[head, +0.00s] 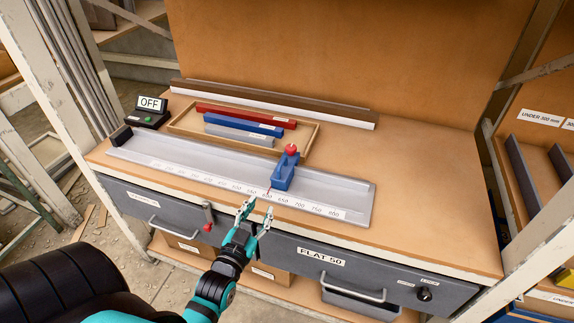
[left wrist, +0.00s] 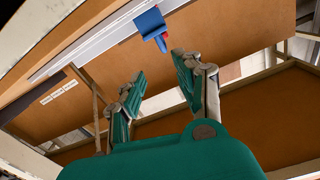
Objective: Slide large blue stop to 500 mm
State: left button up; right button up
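The large blue stop (head: 284,175), with a red knob on top, sits on the grey rail with a number scale (head: 345,192). Its red pointer reads close to the 600 mark, right of 500. In the left wrist view the blue stop (left wrist: 149,24) shows at the top, beyond my fingers. My left gripper (head: 256,209) is in front of the rail's near edge, just below and left of the stop. Its two fingers are apart and empty, and they also show open in the left wrist view (left wrist: 159,68). My right gripper is not in view.
A wooden tray (head: 309,137) behind the rail holds a red bar (head: 240,116), a blue bar (head: 243,125) and a grey bar (head: 238,135). A box marked OFF (head: 152,105) stands left. A small red-knobbed lever (head: 208,222) is at the bench front. The right benchtop is clear.

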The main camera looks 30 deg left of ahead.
pick_arm(q)
jog(key=r, duration=0.1)
jog(key=p, duration=0.1)
send_near(279, 169)
jog(key=w, duration=0.1)
jog(key=x, duration=0.6)
jog(key=p+x, duration=0.1)
jog(key=x, duration=0.5)
jog(key=shift+s+a+f, duration=0.1)
jog(key=shift+a+f, duration=0.05)
jog(key=shift+a, duration=0.1)
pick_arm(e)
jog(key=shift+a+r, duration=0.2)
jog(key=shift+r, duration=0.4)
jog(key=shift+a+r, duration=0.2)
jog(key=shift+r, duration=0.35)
pick_arm(q)
grip_shut()
